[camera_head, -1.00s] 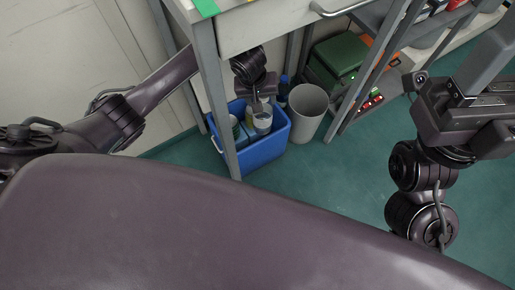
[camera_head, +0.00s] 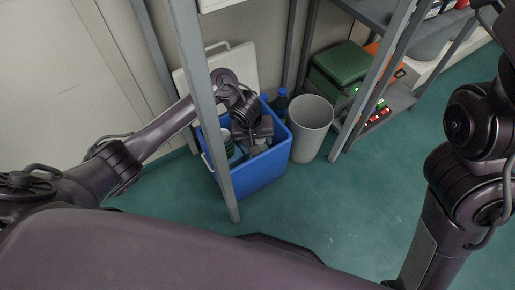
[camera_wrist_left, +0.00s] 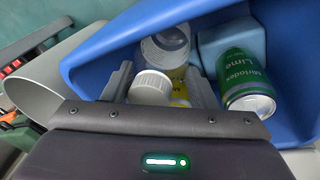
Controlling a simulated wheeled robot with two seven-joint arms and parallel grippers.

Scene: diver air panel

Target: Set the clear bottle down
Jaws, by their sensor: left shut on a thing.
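My left gripper (camera_head: 256,143) reaches down into a blue bin (camera_head: 262,172) on the floor. In the left wrist view its two fingers (camera_wrist_left: 158,90) stand either side of a white ridged cap. I take this to be the cap of the clear bottle (camera_wrist_left: 152,86), and the gripper is shut on it. The bottle's body is mostly hidden, with some yellow showing beside the cap. Its base and what it rests on cannot be seen. My right gripper is out of view.
A grey wastebasket (camera_head: 309,128) stands right of the bin. A shelf leg (camera_head: 208,110) rises in front. Green floor lies clear ahead.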

